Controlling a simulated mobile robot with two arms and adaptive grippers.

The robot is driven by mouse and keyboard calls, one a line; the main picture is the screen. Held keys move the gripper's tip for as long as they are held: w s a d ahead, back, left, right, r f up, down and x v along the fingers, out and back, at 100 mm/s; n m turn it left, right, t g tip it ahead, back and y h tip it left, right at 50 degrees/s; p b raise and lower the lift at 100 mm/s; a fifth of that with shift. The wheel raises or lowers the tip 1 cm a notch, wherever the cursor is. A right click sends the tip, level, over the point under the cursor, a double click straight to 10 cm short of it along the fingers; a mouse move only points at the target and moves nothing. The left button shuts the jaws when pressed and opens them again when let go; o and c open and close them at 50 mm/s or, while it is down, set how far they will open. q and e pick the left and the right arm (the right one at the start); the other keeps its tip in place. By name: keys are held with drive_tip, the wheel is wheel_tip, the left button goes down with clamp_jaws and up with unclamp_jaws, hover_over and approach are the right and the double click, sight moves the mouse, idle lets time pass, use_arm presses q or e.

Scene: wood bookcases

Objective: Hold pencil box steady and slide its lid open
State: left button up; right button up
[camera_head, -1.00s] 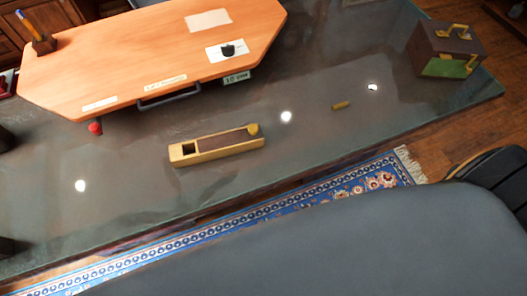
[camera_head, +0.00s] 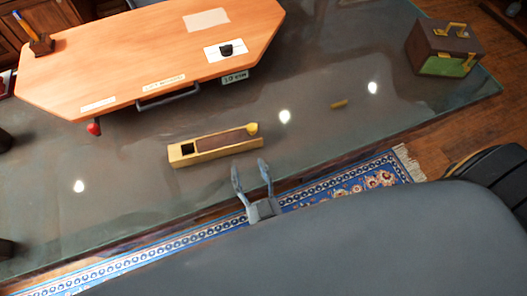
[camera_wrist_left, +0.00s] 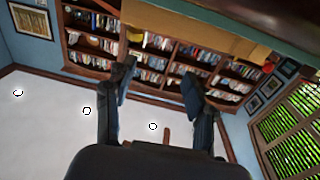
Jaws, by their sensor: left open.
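The pencil box (camera_head: 190,158) is a long yellow wooden box lying on the dark glass-topped table. Its brown lid (camera_head: 225,140) covers most of the top, with a dark opening at the left end and a yellow knob at the right end. My left gripper (camera_head: 252,172) is open and empty, just in front of the box's right half and apart from it in the picture. My right gripper is not in view.
An orange wooden board (camera_head: 130,62) with a handle and labels lies behind the box. A brown and green case (camera_head: 443,48) stands at the far right. The glass table (camera_head: 330,135) is clear around the box.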

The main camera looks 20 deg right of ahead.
sight(253, 131)
use_arm(q)
drive_tip(key=w+d+r+g, duration=0.2)
drive_tip(key=d+r+g, duration=0.2)
drive_tip(key=r+g, duration=0.1)
drive_tip(key=x, duration=1.1)
drive_tip(key=shift+w+d+f, duration=0.15)
drive_tip(key=shift+d+f, duration=0.1)
drive_tip(key=shift+d, duration=0.05)
drive_tip(key=shift+c, duration=0.2)
clamp_jaws()
idle(0.6)
